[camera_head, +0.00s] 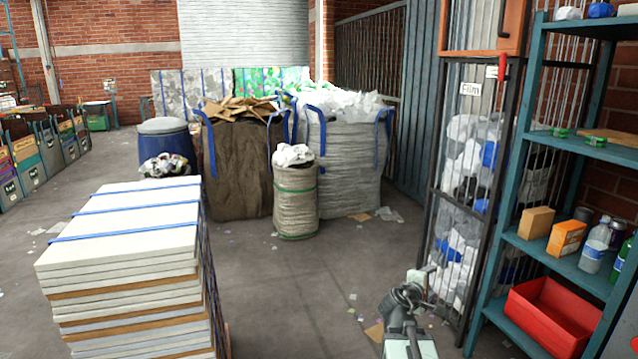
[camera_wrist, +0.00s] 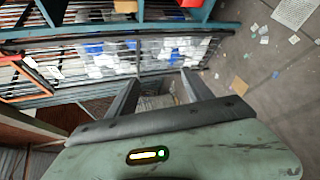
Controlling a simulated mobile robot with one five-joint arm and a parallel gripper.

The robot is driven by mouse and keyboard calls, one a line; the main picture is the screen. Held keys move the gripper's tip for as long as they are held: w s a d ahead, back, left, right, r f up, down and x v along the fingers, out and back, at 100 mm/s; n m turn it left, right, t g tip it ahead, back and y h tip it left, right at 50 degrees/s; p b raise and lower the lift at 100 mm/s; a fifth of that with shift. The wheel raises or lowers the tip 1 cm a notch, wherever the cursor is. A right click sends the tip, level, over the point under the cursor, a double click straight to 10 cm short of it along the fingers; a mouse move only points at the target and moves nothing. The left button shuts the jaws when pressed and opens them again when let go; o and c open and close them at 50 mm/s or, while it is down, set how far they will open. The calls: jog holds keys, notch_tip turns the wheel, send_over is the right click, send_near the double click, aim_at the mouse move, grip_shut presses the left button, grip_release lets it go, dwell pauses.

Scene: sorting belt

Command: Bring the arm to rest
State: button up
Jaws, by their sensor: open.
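My gripper (camera_wrist: 162,86) shows in the wrist view with its two dark fingers spread apart and nothing held between them. Behind the fingers lie the film cage and a strip of floor. In the head view my arm (camera_head: 406,325) rises from the bottom edge, right of centre, in front of the film cage (camera_head: 462,215). The fingertips are too small to make out clearly there. I see no contact between my arm and anything around it.
A blue-green shelf (camera_head: 560,262) with a red bin (camera_head: 550,318), boxes and bottles stands close on the right. A strapped stack of boards (camera_head: 130,270) stands on the left. Large sacks (camera_head: 345,165) stand further back. The floor (camera_head: 300,285) between is open, with scraps.

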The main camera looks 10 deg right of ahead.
jog(key=a+f+m+g+y, duration=0.15)
jog(key=a+f, duration=0.25)
jog(key=a, duration=0.4)
jog(key=s+a+f+m+g+y, duration=0.1)
jog(key=a+f+m+y, duration=0.2)
jog(key=a, duration=0.5)
jog(key=a+f+g+y, duration=0.1)
jog(key=a+f+y, duration=0.1)
jog(key=a+f, duration=0.45)
jog(key=s+a+f+m+g+y, duration=0.3)
jog(key=s+a+m+g+y, duration=0.2)
jog(key=s+a, duration=0.65)
notch_tip(320, 180, up, 17)
jog(key=w+p, duration=0.1)
jog(key=p, duration=1.6)
jog(key=shift+w+a, duration=0.2)
